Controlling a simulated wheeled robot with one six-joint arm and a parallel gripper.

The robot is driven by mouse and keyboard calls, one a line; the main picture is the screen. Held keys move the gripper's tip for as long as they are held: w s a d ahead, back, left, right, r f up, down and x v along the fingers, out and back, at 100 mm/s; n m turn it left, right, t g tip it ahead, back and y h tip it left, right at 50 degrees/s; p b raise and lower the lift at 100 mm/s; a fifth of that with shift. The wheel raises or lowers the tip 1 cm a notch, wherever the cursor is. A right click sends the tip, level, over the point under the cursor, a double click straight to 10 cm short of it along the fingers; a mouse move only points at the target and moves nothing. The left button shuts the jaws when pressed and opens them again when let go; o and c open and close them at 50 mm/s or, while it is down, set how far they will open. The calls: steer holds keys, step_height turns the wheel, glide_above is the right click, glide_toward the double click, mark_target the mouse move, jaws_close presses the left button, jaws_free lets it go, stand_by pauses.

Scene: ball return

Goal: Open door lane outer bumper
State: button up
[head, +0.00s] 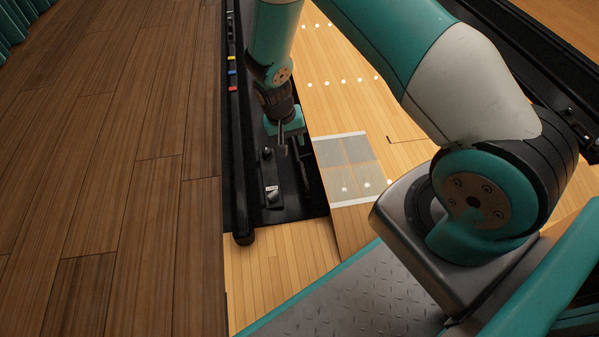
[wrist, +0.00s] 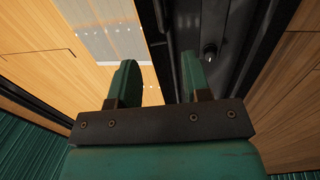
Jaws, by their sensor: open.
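The black bumper unit (head: 245,170) runs along the left edge of the lane. A small black plate with a metallic knob (head: 273,194) and a white label lies near its front end; a knob also shows on the black strip in the wrist view (wrist: 209,52). I cannot make out which part is the door, or whether it is open. My gripper (head: 289,152) points down over the unit, farther back than the labelled knob. In the wrist view my gripper (wrist: 157,60) has two teal fingers spread apart with nothing between them. The knob there lies beyond and right of the right finger.
A light wooden lane (head: 340,105) with white dots and a grey patch (head: 347,170) lies right of the unit. Dark plank floor (head: 130,150) is clear on the left. Red, yellow and blue pieces (head: 232,72) sit on the unit's rail. Another black gutter (head: 530,65) edges the lane's right.

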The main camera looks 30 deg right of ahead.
mark_target(303, 174)
steer(key=d+f+b, duration=0.1)
steer(key=f+b, duration=0.2)
steer(key=f, duration=0.2)
steer(key=s+d+f+b, duration=0.1)
steer(key=f+b, duration=0.1)
steer(key=f, duration=0.3)
steer(key=d+f+b, duration=0.1)
steer(key=f+b, duration=0.2)
steer(key=f, duration=0.2)
steer(key=shift+s+f+b, duration=0.2)
steer(key=shift+f+b, duration=0.1)
steer(key=shift+f, duration=0.1)
jaws_close()
